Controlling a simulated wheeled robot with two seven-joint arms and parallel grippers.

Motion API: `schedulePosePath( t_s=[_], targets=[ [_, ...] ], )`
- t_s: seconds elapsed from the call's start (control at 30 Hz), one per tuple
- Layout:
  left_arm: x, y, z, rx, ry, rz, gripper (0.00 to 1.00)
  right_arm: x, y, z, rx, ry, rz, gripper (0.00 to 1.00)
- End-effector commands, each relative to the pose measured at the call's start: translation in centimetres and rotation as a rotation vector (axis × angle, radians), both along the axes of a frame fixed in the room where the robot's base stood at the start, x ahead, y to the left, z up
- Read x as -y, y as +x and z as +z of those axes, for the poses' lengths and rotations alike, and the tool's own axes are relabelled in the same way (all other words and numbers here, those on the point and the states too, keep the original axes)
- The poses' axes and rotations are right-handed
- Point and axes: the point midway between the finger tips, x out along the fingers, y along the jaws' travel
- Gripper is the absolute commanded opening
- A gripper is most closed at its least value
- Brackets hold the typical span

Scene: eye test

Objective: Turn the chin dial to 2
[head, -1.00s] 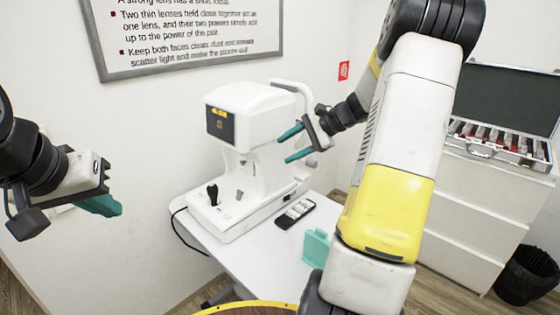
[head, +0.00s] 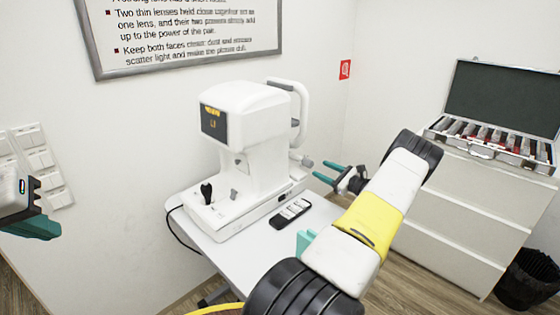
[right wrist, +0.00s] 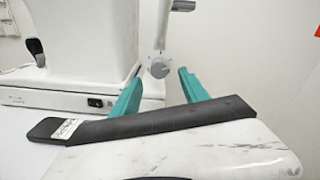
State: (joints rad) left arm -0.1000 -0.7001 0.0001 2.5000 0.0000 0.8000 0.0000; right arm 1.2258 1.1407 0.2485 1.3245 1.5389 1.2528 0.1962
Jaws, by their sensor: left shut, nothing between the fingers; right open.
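The white eye-test machine (head: 245,120) stands on a small white table. The chin dial (head: 307,161) is a small grey knob low on its right side; it also shows in the right wrist view (right wrist: 159,66). I cannot read a number on it. My right gripper (head: 319,170) is open, just right of and slightly below the dial in the head view. In the right wrist view the dial appears between its teal fingertips (right wrist: 161,76), seemingly beyond them, with no contact visible. My left gripper (head: 50,231) is shut and empty at the left edge, far from the machine.
A joystick (head: 206,193) rises from the machine's base. White drawers (head: 455,215) with an open lens case (head: 490,145) stand right.

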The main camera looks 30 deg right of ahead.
Motion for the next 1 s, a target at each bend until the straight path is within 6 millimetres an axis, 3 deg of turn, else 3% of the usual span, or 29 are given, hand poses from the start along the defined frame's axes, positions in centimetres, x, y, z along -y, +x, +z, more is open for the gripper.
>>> schedulePosePath(
  t_s=[0.4,0.77,1.0],
  targets=[
    [0.0,0.0,0.0,0.0,0.0,0.0,0.0,-1.9,6.0,0.0,-0.001,-0.001,0.005,0.52],
    [0.0,0.0,0.0,0.0,0.0,0.0,0.0,-2.1,6.7,0.1,-0.001,-0.001,0.004,0.52],
    [0.0,0.0,0.0,0.0,0.0,0.0,0.0,-2.1,6.7,0.1,-0.001,-0.002,0.005,0.09]
  ],
)
